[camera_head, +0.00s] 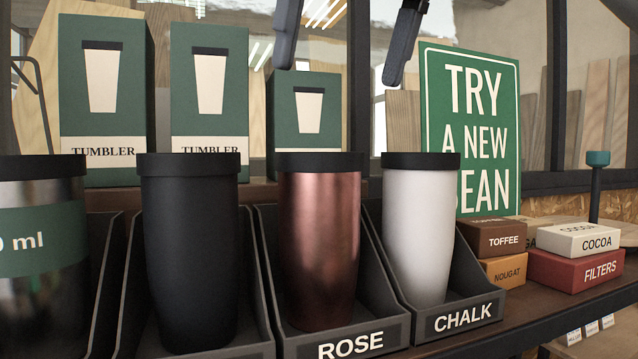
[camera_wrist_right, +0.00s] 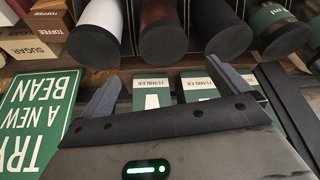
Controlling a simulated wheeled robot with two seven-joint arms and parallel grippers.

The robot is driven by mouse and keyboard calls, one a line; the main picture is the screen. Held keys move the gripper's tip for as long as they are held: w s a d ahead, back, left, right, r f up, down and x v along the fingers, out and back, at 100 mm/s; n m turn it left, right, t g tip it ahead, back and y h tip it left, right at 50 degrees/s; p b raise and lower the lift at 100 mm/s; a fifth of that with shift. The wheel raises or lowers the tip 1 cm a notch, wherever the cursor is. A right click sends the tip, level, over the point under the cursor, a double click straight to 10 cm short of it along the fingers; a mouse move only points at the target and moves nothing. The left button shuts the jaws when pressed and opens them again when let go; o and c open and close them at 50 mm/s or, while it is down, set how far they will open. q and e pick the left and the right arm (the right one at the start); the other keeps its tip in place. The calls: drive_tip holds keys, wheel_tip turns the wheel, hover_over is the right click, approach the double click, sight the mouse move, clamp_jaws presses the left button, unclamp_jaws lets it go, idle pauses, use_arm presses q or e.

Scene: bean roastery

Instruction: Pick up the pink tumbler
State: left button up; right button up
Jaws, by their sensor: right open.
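The pink tumbler (camera_head: 320,245) is metallic rose with a black lid. It stands upright in a dark holder labelled ROSE (camera_head: 350,343), between the black and white tumblers. In the right wrist view, which is upside down, the pink tumbler (camera_wrist_right: 158,12) shows with its lid towards my gripper. My right gripper (camera_head: 338,74) is open and empty at the top of the head view, its two fingers spread above the lid level and apart from the tumbler. The same fingers show in the wrist view (camera_wrist_right: 170,75). My left gripper is out of view.
A black tumbler (camera_head: 190,260) stands left and a white tumbler (camera_head: 418,235) right, close beside the pink one. A steel tumbler (camera_head: 40,300) is far left. Green tumbler boxes (camera_head: 210,60) and a green sign (camera_head: 470,70) stand behind. Small boxes (camera_head: 575,270) sit at right.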

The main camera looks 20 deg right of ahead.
drive_tip(key=x, duration=0.5)
drive_tip(key=shift+w+f, duration=0.15)
drive_tip(key=shift+f, duration=0.05)
drive_tip(key=shift+a+x, duration=0.2)
drive_tip(key=shift+x, duration=2.55)
drive_tip(key=c, duration=1.5)
drive_tip(key=shift+o, duration=0.2)
